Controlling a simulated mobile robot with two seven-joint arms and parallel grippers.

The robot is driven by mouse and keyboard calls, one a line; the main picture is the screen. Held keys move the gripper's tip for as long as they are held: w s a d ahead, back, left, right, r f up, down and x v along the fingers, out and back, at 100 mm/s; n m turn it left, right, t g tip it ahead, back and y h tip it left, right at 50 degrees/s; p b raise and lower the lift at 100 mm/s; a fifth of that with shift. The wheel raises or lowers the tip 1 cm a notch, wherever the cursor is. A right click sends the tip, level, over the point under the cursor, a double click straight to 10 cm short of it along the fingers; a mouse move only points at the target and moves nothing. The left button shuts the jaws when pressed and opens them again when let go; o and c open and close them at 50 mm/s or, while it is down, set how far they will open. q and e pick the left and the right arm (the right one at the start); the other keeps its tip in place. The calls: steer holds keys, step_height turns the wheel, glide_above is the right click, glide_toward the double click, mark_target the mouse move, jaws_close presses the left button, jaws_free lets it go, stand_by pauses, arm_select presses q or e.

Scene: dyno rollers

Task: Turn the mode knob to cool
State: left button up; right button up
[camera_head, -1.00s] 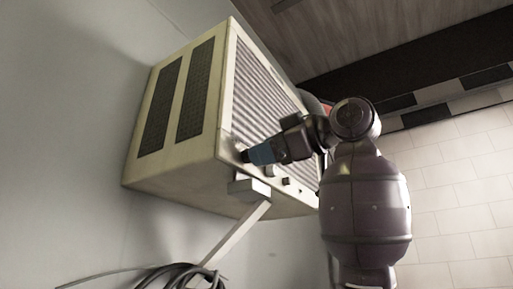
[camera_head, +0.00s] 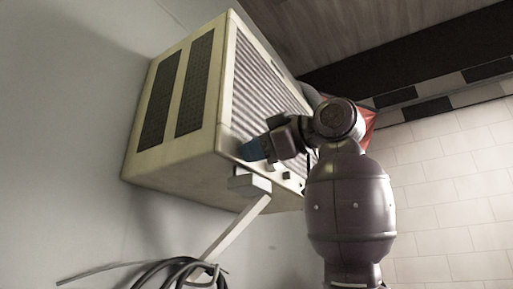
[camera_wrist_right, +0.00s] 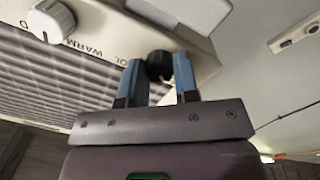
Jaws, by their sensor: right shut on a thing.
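The air conditioner (camera_head: 175,165) is a cream box on the wall, with a slatted front grille (camera_head: 255,85). My right gripper (camera_head: 250,151) is at the lower front edge of its face. In the right wrist view my right gripper (camera_wrist_right: 158,76) has its two blue fingers on either side of a round dark knob (camera_wrist_right: 158,65) and is shut on it. A white knob (camera_wrist_right: 50,20) is on the same panel to the left, with partly readable lettering including "WARM" between the two. The dark knob's pointer is not visible. My left gripper is not in view.
A pale block (camera_head: 248,183) and a light strip (camera_head: 233,228) lie below the unit's front corner. Coiled dark cable (camera_head: 175,272) hangs at the lower left. A tiled wall (camera_head: 450,180) is at right. The space below the unit looks mostly free.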

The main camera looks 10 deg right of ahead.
steer(key=m+g+b, duration=0.1)
steer(key=m+b, duration=0.2)
steer(key=m, duration=1.6)
steer(key=shift+r, duration=0.1)
stand_by(0.4)
steer(key=shift+m, duration=0.3)
steer(key=o, duration=0.9)
steer(key=shift+d, duration=0.1)
